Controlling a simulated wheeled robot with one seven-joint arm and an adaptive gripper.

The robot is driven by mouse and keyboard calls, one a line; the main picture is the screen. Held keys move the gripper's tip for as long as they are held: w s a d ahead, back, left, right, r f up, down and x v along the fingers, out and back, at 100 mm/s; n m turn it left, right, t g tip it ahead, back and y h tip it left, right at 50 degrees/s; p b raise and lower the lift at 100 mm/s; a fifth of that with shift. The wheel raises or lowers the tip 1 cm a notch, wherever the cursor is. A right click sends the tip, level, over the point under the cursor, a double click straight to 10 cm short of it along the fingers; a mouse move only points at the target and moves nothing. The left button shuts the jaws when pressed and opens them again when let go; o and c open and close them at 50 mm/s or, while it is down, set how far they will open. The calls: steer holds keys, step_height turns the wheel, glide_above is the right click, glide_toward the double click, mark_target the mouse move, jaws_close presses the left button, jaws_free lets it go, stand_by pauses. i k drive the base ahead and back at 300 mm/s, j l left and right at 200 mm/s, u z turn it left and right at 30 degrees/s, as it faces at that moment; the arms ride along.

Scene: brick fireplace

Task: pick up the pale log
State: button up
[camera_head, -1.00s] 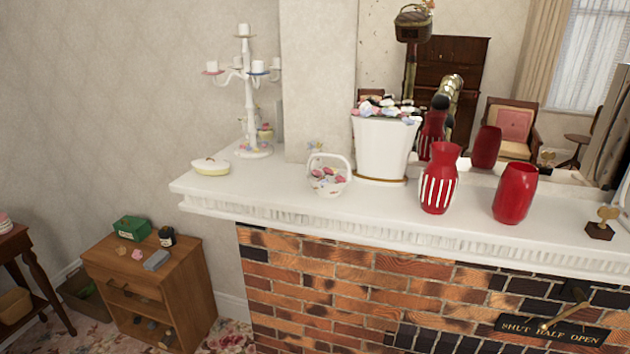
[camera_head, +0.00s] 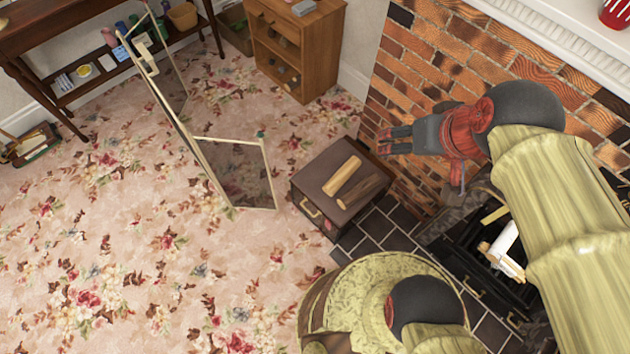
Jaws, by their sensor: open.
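The pale log (camera_head: 342,176) lies on top of a dark brown box (camera_head: 311,178) on the hearth's left side. A darker brown log (camera_head: 361,191) lies close beside it on the same lid. My gripper (camera_head: 384,141) is above and to the right of the box, in front of the brick wall, with its fingers pointing left. It is open and empty, apart from both logs. Nothing covers the pale log.
A glass-paned folding screen (camera_head: 237,172) stands on the floral carpet left of the box. A wooden cabinet (camera_head: 300,50) is behind. The brick fireplace (camera_head: 430,60) is close to my arm. White and tan pieces (camera_head: 503,247) lie in the grate. Carpet at lower left is clear.

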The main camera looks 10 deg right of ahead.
mark_target(346, 171)
steer(key=j+z, duration=0.15)
steer(key=z, duration=0.55)
steer(key=j+z, duration=0.25)
steer(key=j, duration=0.25)
steer(key=j+z, duration=0.25)
steer(key=j, duration=0.3)
steer(key=j+z, duration=0.25)
steer(key=j, duration=0.25)
steer(key=k+j+z, duration=0.25)
steer(key=j, duration=0.25)
steer(key=k+j, duration=0.1)
steer(key=j, duration=0.3)
steer(key=k+j, duration=0.1)
steer(key=j, duration=0.3)
steer(key=k+j, duration=0.1)
steer(key=j, duration=0.3)
steer(key=k+j, duration=0.1)
steer(key=j, duration=0.3)
steer(key=i+z, duration=0.05)
